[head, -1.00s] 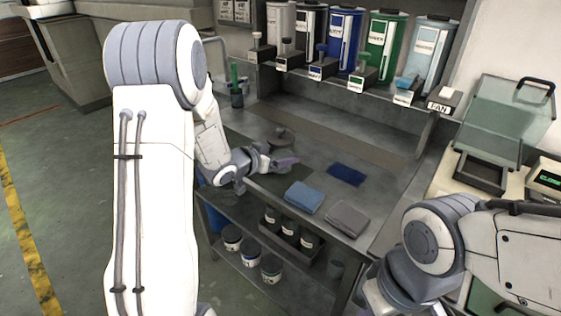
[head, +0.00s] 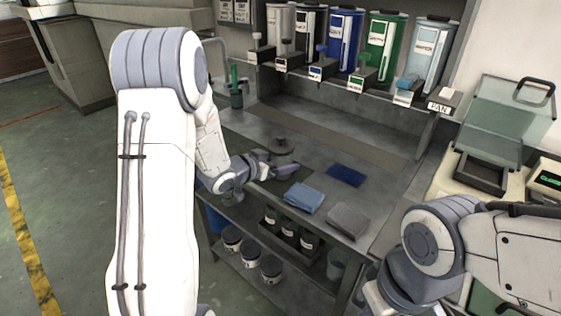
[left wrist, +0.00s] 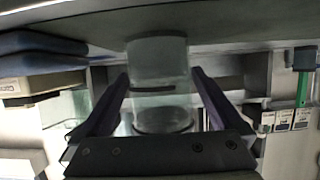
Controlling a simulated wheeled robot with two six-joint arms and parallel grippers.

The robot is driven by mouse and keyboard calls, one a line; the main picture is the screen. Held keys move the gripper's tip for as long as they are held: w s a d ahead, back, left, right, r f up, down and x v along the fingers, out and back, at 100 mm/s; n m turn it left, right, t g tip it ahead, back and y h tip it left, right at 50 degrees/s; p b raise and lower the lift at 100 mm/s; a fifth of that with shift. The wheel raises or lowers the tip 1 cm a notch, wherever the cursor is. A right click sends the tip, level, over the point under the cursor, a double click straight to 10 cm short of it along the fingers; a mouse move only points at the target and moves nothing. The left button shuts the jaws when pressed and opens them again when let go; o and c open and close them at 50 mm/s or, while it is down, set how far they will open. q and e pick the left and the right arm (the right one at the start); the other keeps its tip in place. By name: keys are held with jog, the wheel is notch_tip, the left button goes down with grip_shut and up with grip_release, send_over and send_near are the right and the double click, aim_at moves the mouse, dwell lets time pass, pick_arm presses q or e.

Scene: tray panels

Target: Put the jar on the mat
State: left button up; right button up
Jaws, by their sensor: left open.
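A clear glass jar (left wrist: 158,62) stands on the bench, seen upside down in the left wrist view between and beyond my two dark fingers. In the head view a round, dark-topped thing (head: 283,146) just beyond the fingers appears to be this jar. My left gripper (head: 273,163) is open and empty; it also shows in the left wrist view (left wrist: 160,98). A flat dark blue mat (head: 346,175) lies on the bench to the right of the gripper. A dark flat patch lies under the gripper, partly hidden. My right gripper is out of view.
A folded blue cloth (head: 304,198) and a grey cloth (head: 348,221) lie near the front edge. A green-handled holder (head: 236,92) stands at the back left. Labelled canisters (head: 344,38) line the rear shelf.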

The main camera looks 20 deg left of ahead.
pick_arm(q)
jog(key=v, duration=1.1)
jog(key=d, duration=0.1)
jog(key=d+g+y, duration=0.1)
jog(key=d, duration=0.1)
jog(key=d+g+y, duration=0.1)
jog(key=d, duration=0.1)
jog(key=shift+w+f+m+p, duration=0.25)
jog(key=shift+w+m+p, duration=0.1)
jog(key=shift+m+p, duration=0.05)
jog(key=s+d+m+g, duration=0.1)
jog(key=s+d+g, duration=0.4)
jog(key=s, duration=0.8)
jog(key=s+d+m+g+y, duration=0.1)
jog(key=s+d+g, duration=0.4)
jog(key=s+d, duration=0.6)
jog(key=s, duration=0.3)
jog(key=shift+s+d+m+g+y, duration=0.2)
jog(key=shift+m+g+y, duration=0.1)
jog(key=shift+g, duration=0.1)
jog(key=shift+r, duration=0.25)
notch_tip(320, 180, up, 8)
jog(key=p, duration=0.8)
jog(key=shift+f, duration=0.15)
